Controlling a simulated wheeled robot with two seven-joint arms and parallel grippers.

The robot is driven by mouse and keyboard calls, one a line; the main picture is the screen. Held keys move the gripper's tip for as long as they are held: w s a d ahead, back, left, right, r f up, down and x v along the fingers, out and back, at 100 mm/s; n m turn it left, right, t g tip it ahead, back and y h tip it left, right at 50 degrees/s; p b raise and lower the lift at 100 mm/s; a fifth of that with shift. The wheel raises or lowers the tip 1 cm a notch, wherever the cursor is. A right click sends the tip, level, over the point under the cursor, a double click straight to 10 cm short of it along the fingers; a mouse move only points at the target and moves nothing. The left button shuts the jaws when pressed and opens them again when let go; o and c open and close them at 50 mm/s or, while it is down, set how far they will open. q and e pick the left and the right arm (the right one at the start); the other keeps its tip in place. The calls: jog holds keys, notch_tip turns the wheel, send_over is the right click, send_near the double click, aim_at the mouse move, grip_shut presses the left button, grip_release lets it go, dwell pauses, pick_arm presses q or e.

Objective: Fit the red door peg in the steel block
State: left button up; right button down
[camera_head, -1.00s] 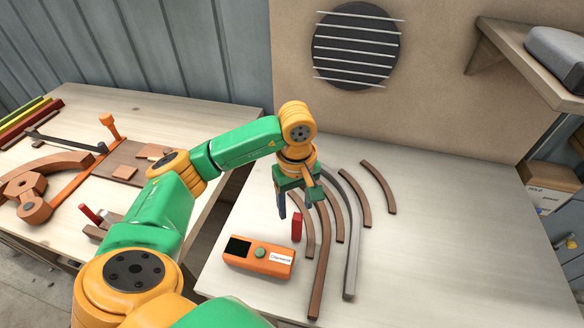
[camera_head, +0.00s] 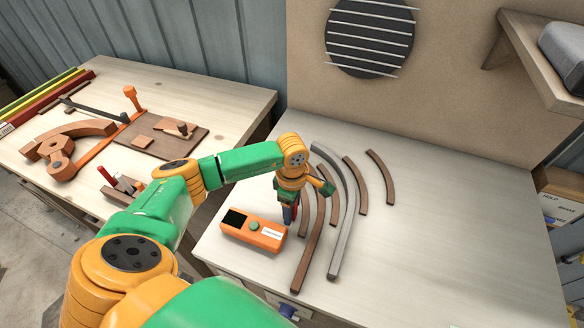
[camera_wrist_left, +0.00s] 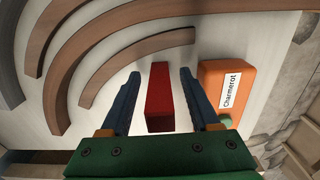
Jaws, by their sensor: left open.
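A red peg (camera_wrist_left: 160,98), a small rectangular block, stands on the right bench. In the left wrist view it lies between the two blue fingers of my left gripper (camera_wrist_left: 160,76), which is open, with a gap on either side. In the head view my left gripper (camera_head: 290,214) points down over the bench beside the orange meter, and its fingers mostly hide the red peg. A small grey block (camera_head: 124,185) sits in a wooden holder on the left bench, next to another red piece (camera_head: 107,175). I cannot tell if this is the steel block.
An orange meter (camera_head: 254,231) lies close to the left gripper. Curved brown strips (camera_head: 308,255) and a grey curved strip (camera_head: 343,235) lie just right of it. The right bench (camera_head: 450,240) is clear farther right. A shelf (camera_head: 530,65) juts out at upper right.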

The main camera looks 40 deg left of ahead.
pick_arm(q)
jog(key=c, duration=1)
notch_tip(320, 180, up, 3)
jog(key=shift+w+f+b, duration=0.1)
jog(key=shift+f+b, duration=0.05)
jog(key=shift+b, duration=0.85)
jog(key=s+d+r+b, duration=0.2)
jog(key=s+d+r, duration=0.2)
jog(key=s+r, duration=0.8)
jog(key=w+d+m, duration=0.2)
jog(key=m, duration=0.8)
jog(key=w+d+f+m, duration=0.1)
jog(key=w+m, duration=0.2)
jog(key=m, duration=0.7)
jog(key=shift+d+m, duration=0.3)
jog(key=shift+d, duration=0.1)
